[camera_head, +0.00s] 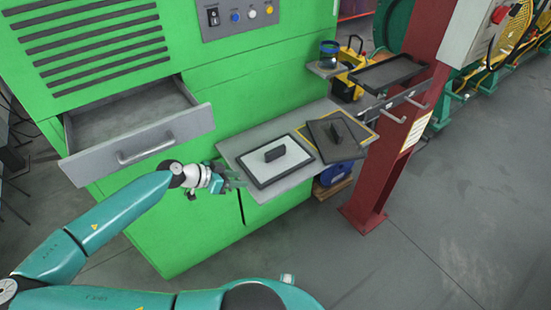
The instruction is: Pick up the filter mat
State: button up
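Two flat framed pieces, each with a black block-shaped grip on top, lie on a grey shelf (236,151) on the front of the green machine. One is a white mat in a dark frame (290,154). To its right is a dark grey-brown mat (322,138), tilted at an angle, with a yellow-edged sheet partly under it. I cannot tell for certain which is the filter mat. My gripper (236,179) is at the shelf's left edge, just left of the white mat and apart from both grips. Its fingers are too small to tell whether they are open.
An open, empty-looking drawer (135,125) juts out left of my gripper, above my forearm. A red post (384,165) stands right of the shelf, with a dark tray (388,73) and hooks nearby. A small ledge holds a dark jar (328,54). The floor at right is clear.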

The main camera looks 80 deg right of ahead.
aim_at(266, 156)
jog(key=w+d+r+h, duration=0.1)
jog(key=d+r+h, duration=0.2)
jog(key=r, duration=0.2)
jog(key=shift+m, duration=0.4)
jog(key=x, duration=1.3)
jog(key=shift+s+d+f, duration=0.1)
jog(key=shift+s+f, duration=0.1)
jog(key=shift+s, duration=0.15)
jog(key=shift+c, duration=0.2)
grip_shut()
